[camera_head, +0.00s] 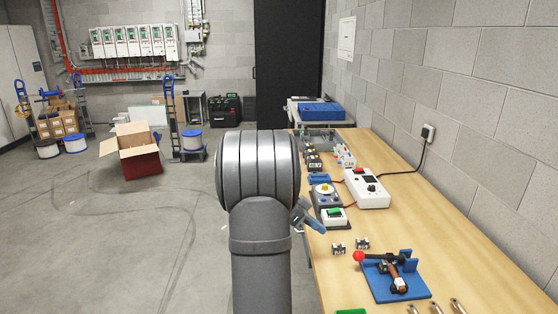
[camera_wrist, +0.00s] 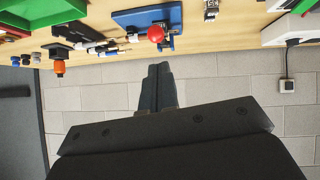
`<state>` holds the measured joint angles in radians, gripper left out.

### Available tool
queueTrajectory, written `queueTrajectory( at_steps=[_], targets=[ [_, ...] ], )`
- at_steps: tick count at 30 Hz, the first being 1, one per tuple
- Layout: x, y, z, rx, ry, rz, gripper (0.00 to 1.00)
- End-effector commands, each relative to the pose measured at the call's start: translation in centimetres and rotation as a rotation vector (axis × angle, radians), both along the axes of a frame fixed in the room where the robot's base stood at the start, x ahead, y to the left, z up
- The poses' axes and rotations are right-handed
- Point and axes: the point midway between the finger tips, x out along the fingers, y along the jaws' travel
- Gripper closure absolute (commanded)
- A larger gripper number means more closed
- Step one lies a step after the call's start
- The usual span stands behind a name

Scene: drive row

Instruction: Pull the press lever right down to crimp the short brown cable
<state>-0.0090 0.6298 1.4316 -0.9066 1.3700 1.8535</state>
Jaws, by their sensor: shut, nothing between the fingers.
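The press stands on a blue base (camera_head: 415,288) on the near part of the bench in the head view. Its lever carries a red ball knob (camera_head: 358,256) at the left end and looks roughly level. A short brown piece (camera_head: 398,284), which looks like the cable, sits at the press. The wrist view shows the blue base (camera_wrist: 128,18) and red knob (camera_wrist: 156,33) near the top. My gripper (camera_wrist: 158,68) is shut and empty, its tips just below the knob in that picture; whether they touch it I cannot tell. My arm hides most of the gripper in the head view.
Small parts (camera_head: 350,245) lie behind the press. A white box with a dial (camera_head: 367,188) and a station with a green-topped part (camera_head: 334,214) stand farther back. Metal cylinders (camera_head: 457,306) are at the near edge. A block wall (camera_head: 480,130) bounds the bench's right side.

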Motion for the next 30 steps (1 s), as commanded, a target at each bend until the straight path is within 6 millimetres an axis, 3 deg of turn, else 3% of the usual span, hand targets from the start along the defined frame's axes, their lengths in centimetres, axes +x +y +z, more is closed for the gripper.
queueTrajectory(
  at_steps=[8, 21, 30],
  targets=[
    [-0.2, -1.4, -0.8, 0.0, 0.0, -0.002, 1.0],
    [-1.0, -7.7, -4.6, 0.0, 0.0, -0.002, 1.0],
    [-1.2, -8.8, -6.0, 0.001, 0.001, -0.001, 1.0]
  ],
)
